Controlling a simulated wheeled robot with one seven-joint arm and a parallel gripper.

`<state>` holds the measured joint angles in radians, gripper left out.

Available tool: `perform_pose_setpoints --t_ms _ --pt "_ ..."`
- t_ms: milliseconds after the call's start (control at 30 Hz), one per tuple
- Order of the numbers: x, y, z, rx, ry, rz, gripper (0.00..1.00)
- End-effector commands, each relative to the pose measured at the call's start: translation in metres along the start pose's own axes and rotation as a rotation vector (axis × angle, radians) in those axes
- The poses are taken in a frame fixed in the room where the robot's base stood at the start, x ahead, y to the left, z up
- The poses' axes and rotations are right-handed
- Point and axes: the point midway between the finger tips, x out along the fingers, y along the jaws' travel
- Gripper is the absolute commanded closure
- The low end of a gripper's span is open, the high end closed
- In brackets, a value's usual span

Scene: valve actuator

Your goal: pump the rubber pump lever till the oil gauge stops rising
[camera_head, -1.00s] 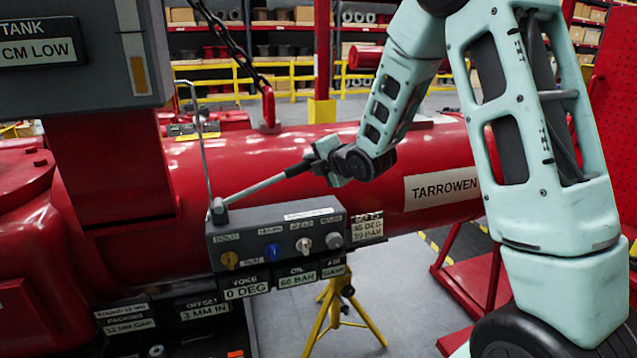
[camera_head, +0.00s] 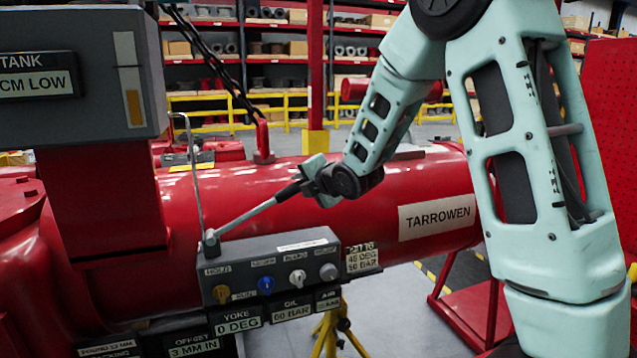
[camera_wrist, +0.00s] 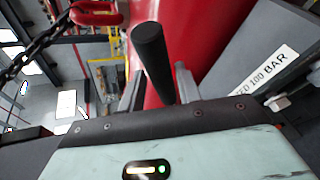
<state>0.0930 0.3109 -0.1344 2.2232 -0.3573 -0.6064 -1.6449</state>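The pump lever (camera_head: 245,216) is a grey rod rising to the right from a pivot on the grey control block (camera_head: 270,256), with a black rubber grip at its upper end. My gripper (camera_head: 308,182) is at that end. In the wrist view the black grip (camera_wrist: 152,55) stands between my two fingers (camera_wrist: 160,90), which look closed against it. The oil gauge (camera_head: 130,80) is a pale vertical strip on the grey tank at the upper left, with an amber column in its lower part. A tank label (camera_head: 37,87) reads "CM LOW".
The block carries several coloured knobs and plates, including "YOKE 0 DEG" (camera_head: 239,322) and "OIL 60 BAR" (camera_head: 292,311). The red cylinder marked TARROWEN (camera_head: 437,217) lies behind my gripper. A thin upright rod (camera_head: 193,170) and a chain (camera_head: 215,75) are left of it.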

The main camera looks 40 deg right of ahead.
Motion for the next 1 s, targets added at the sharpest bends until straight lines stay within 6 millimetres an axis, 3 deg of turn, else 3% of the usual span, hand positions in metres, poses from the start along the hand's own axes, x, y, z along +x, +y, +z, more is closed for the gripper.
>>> perform_pose_setpoints --t_ms 167,700,1000 --pt "-0.024 -0.001 0.0 0.0 -0.002 0.003 0.66" --pt "-0.126 0.001 0.0 -0.001 -0.002 0.006 0.66" --pt "-0.163 0.001 0.0 -0.001 -0.001 0.004 0.66"
